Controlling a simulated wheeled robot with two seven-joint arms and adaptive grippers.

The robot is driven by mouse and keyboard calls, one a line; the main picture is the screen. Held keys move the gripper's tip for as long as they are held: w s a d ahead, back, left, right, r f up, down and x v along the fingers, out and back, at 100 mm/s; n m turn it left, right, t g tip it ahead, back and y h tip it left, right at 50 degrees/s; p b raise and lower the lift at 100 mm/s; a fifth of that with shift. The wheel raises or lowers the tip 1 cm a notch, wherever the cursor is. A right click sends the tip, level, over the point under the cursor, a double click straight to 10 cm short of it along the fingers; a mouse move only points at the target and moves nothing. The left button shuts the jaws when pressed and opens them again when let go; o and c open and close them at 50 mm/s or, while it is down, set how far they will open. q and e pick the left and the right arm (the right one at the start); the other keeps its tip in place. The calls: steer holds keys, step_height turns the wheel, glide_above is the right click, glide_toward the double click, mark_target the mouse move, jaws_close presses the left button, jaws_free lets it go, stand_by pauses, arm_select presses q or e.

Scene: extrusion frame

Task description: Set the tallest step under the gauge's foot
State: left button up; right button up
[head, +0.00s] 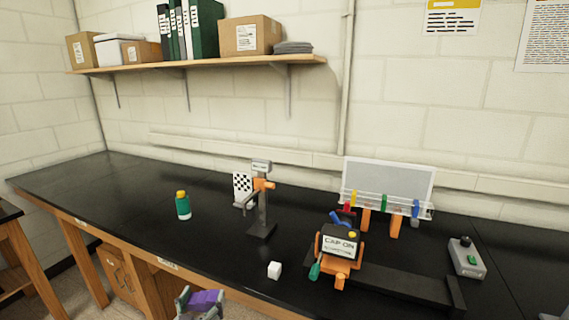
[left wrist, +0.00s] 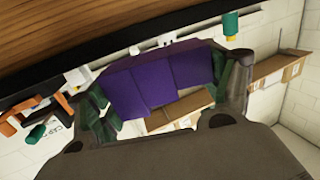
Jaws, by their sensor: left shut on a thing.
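A purple stepped block (head: 207,297) is held in my left gripper (head: 200,304) at the bottom edge of the head view, in front of the bench. In the left wrist view the block (left wrist: 155,85) shows several purple faces between the green finger pads. The gauge appears to be the upright stand (head: 262,205) with a grey head, an orange arm and a dark base, standing on the black bench. The gripper is apart from it, lower and to the left. Which step is tallest I cannot tell.
A teal bottle (head: 183,206) with a yellow cap stands left. An orange carriage with a "CAP ON" box (head: 340,243) sits right on a dark rail (head: 405,285). The bench (head: 110,195) is clear at left.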

arm_select(q)
steer(key=s+d+f+y, duration=0.1)
steer(key=s+f, duration=0.4)
steer(key=f, duration=0.1)
steer(key=shift+f+n, duration=0.35)
steer(key=shift+n, duration=0.05)
steer(key=shift+r, duration=0.1)
stand_by(3.6)
